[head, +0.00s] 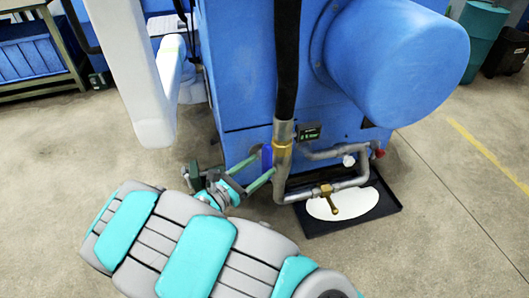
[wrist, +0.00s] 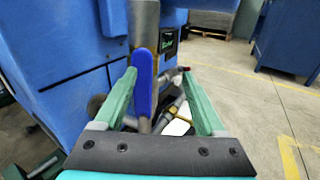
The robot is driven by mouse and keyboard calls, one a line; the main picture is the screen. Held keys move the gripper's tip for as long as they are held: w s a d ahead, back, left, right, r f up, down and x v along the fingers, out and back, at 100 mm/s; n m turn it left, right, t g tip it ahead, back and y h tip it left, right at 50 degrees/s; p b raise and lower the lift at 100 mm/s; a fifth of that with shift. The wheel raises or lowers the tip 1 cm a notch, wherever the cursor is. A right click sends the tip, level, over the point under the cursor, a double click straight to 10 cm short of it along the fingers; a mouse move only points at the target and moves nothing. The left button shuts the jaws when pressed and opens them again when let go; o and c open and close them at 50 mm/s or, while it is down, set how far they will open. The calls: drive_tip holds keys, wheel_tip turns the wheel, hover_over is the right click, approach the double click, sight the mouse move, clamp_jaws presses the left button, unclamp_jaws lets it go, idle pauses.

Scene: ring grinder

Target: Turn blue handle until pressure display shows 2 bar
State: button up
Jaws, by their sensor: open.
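The blue handle (head: 267,157) is a flat upright lever on the grey pipe at the front of the blue machine. In the wrist view the blue handle (wrist: 146,82) stands between my two green fingers, nearer the left one. I cannot tell whether it touches a finger. My gripper (head: 266,161) is open around the handle in the head view; it also shows open in the wrist view (wrist: 159,74). The pressure display (head: 309,133) is a small dark box with a green screen, right of the pipe. It also shows in the wrist view (wrist: 168,40); its reading is too small to tell.
A bent grey pipe with a brass valve (head: 327,196) runs right of the handle, above a black tray (head: 392,203) holding a white puddle. The blue machine (head: 238,75) stands close behind the handle. Open concrete floor (head: 455,225) lies to the right.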

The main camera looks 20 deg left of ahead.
sight(265, 155)
drive_tip(key=shift+n+t+y, duration=0.3)
drive_tip(key=shift+n+y, duration=0.2)
drive_tip(key=shift+n, duration=0.1)
drive_tip(key=shift+w+d+f, duration=0.15)
drive_tip(key=shift+w+f, duration=0.05)
drive_tip(key=shift+w, duration=1.05)
drive_tip(key=shift+w+d+f, duration=0.1)
drive_tip(key=shift+w+f, duration=0.05)
drive_tip(key=shift+w, duration=1.05)
drive_tip(key=shift+w+d+f, duration=0.15)
drive_tip(key=shift+w+f, duration=0.05)
drive_tip(key=shift+w, duration=1.05)
clamp_jaws()
